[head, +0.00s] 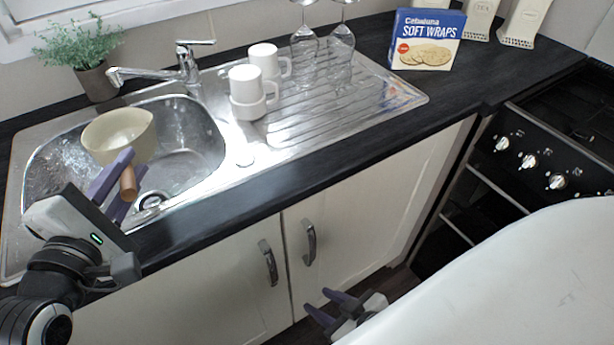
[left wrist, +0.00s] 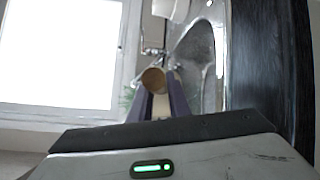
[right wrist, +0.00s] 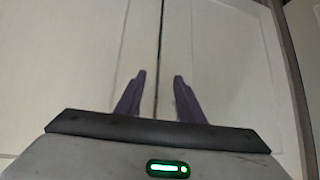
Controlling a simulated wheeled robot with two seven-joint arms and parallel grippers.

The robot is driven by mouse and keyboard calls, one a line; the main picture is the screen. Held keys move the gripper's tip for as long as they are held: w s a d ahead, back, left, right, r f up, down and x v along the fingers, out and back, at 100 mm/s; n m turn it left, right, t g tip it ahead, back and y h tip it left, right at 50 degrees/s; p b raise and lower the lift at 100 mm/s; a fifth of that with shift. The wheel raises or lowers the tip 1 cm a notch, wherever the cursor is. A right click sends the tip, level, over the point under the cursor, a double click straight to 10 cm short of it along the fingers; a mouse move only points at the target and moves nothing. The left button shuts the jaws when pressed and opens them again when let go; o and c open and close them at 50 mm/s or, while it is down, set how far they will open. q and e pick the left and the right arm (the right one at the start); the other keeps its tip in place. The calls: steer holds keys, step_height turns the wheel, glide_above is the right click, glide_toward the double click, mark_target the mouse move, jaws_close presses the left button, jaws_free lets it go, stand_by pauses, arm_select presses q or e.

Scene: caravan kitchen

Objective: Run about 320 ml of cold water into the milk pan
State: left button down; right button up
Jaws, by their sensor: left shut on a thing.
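The milk pan (head: 118,136) is cream with a brown wooden handle (head: 128,184). It is held over the sink basin (head: 188,165), its rim below and close to the tap spout (head: 116,76). My left gripper (head: 132,166) is shut on the handle, whose round end also shows in the left wrist view (left wrist: 153,79). The chrome mixer tap (head: 188,65) stands behind the basin with its lever on top pointing right. I see no water stream, and the pan's water level cannot be told. My right gripper (head: 324,302) is open and empty before the cupboard doors (right wrist: 80,65).
White cups (head: 248,88) and upturned glasses (head: 340,55) stand on the drainer (head: 330,108). A potted plant (head: 95,82) is left of the tap. A soft wraps box (head: 427,40) stands at the back. The cooker (head: 560,130) is at the right.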

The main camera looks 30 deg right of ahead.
arm_select(q)
steer(key=shift+r, duration=3.2)
arm_select(e)
steer(key=shift+s+a+f+g, duration=0.25)
steer(key=shift+s+a, duration=0.2)
steer(key=shift+a, duration=0.25)
steer(key=shift+s+a+f+g, duration=0.1)
steer(key=shift+s+a+g, duration=0.25)
steer(key=shift+a, duration=0.3)
